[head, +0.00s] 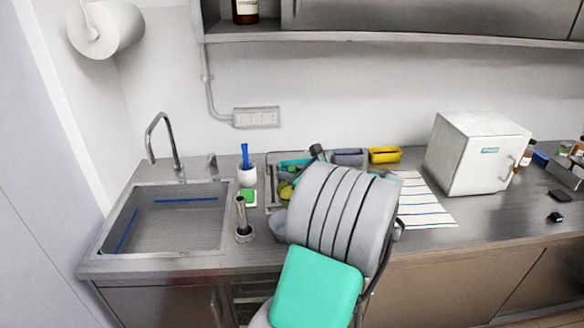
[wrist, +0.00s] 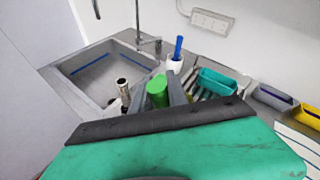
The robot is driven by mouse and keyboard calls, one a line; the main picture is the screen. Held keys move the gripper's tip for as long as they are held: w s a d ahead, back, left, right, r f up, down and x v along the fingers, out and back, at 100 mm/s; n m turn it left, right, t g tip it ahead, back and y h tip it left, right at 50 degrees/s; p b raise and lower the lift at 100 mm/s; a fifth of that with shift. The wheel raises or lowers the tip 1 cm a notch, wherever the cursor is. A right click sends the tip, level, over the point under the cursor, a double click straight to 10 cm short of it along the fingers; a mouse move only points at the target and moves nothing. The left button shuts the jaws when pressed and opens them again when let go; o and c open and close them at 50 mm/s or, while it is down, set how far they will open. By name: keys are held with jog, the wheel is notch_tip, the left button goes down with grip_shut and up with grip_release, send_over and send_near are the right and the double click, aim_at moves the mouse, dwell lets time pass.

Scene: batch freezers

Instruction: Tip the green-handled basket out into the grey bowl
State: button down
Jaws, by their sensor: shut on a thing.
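In the wrist view my gripper (wrist: 158,88) is shut on a bright green cylindrical piece, which looks like the green handle (wrist: 157,93) of the basket. Its grey fingers stand on either side of the green piece. The rest of the basket is hidden behind my teal wrist housing in the wrist view and behind my arm in the head view. In the head view my gripper is hidden by my own arm.
The sink (head: 176,217) lies left. A white cup with a blue brush (head: 246,172) and a metal holder (head: 243,234) stand beside it. A teal tub (wrist: 217,82) sits on a rack. A yellow tub (head: 385,155), striped cloth (head: 428,205) and white box (head: 478,153) are right.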

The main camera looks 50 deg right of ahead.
jog(key=a+f+n+t+h+b, duration=0.1)
jog(key=f+n+b, duration=0.3)
jog(key=b, duration=0.6)
jog(key=a+f+n+t+h+b, duration=0.1)
jog(key=a+f+n+h+b, duration=0.2)
jog(key=f+b, duration=0.6)
jog(key=w+a+f+n+h+b, duration=0.1)
jog(key=a+f+n+b, duration=0.3)
jog(key=b, duration=0.9)
notch_tip(320, 180, down, 3)
jog(key=shift+f+n+t+h, duration=0.1)
jog(key=shift+n+t+h, duration=0.3)
jog(key=shift+n, duration=0.8)
dwell(0.3)
jog(key=shift+f+n+b, duration=0.3)
jog(key=shift+b, duration=1.05)
